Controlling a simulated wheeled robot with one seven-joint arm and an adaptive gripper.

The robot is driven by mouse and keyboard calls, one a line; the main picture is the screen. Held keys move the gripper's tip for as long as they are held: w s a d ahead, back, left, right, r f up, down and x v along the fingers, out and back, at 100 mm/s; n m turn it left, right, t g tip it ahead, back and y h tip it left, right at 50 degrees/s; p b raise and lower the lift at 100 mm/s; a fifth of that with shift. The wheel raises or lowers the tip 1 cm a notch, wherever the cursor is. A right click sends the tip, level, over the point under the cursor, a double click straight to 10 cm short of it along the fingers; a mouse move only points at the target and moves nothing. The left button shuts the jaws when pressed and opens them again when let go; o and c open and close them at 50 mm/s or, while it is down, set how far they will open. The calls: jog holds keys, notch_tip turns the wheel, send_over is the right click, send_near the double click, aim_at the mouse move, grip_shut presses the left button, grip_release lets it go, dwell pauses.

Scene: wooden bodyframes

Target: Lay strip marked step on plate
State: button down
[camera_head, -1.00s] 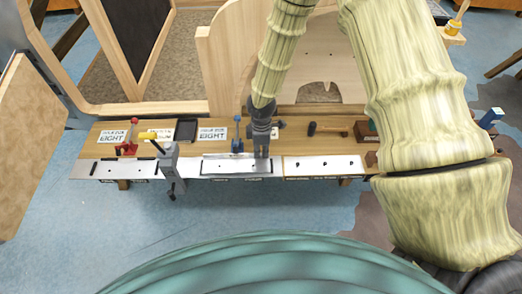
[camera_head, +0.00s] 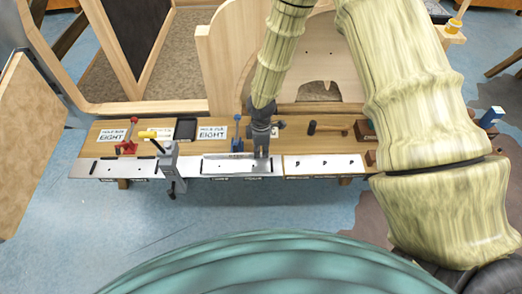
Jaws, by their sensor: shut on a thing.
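My gripper (camera_head: 262,153) points down at the right part of the middle metal plate (camera_head: 220,166) on the bench. It is shut on a thin piece that is mostly hidden by the fingers; it looks like the strip, but I cannot read any mark on it. A dark-edged long outline lies on the middle plate under the gripper. I cannot tell whether the held piece touches the plate. A left metal plate (camera_head: 100,168) and a right plate with several dark pegs or holes (camera_head: 340,165) lie in line with it. Labels on the front edge are too small to read.
Behind are a red toggle clamp (camera_head: 130,143), a blue clamp (camera_head: 238,145), a black tray (camera_head: 186,129), printed cards (camera_head: 112,136) and a hammer (camera_head: 326,128). Wooden frames stand behind the bench.

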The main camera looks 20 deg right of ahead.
jog(key=shift+f, duration=0.3)
dwell(0.5)
jog(key=c, duration=1.6)
grip_release()
jog(key=shift+o, duration=0.2)
notch_tip(320, 180, up, 12)
jog(key=shift+w, duration=0.1)
